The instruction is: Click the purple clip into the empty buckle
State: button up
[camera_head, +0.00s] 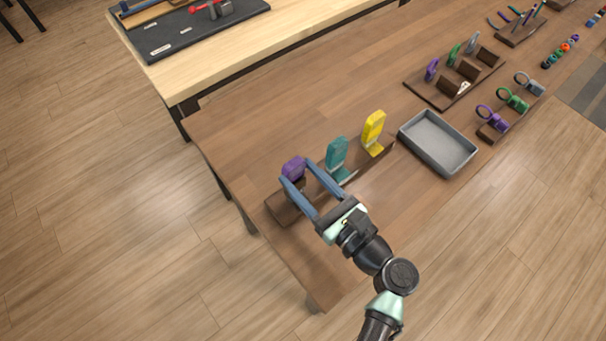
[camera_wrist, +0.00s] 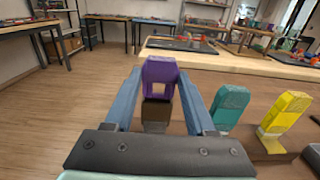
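A purple clip (camera_head: 293,167) with a square window stands upright at the left end of a brown wooden block (camera_head: 283,209); it also shows in the wrist view (camera_wrist: 160,71). My gripper (camera_head: 299,175) has its two long blue fingers spread, one on each side of the purple clip. In the wrist view the clip is between the fingertips; I cannot tell whether they touch it. A teal piece (camera_head: 337,154) and a yellow piece (camera_head: 373,128) stand in the same row. I cannot make out which piece is the empty buckle.
A grey tray (camera_head: 437,143) lies right of the row. Behind it is a rack (camera_head: 440,98) with purple, green and grey pieces. Ringed purple, green and grey pieces stand on a strip (camera_head: 490,132) at right. The wooden table (camera_head: 250,130) is bare behind the row.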

aim_at(296, 178)
grip_shut()
jog(key=shift+f+b, duration=1)
jog(key=shift+f, duration=0.5)
dwell(0.4)
jog(key=o, duration=0.8)
grip_release()
jog(key=shift+c, duration=0.2)
jog(key=p+v, duration=0.1)
jog(key=v, duration=0.5)
jog(key=shift+p, duration=0.4)
jog(key=shift+d, duration=0.1)
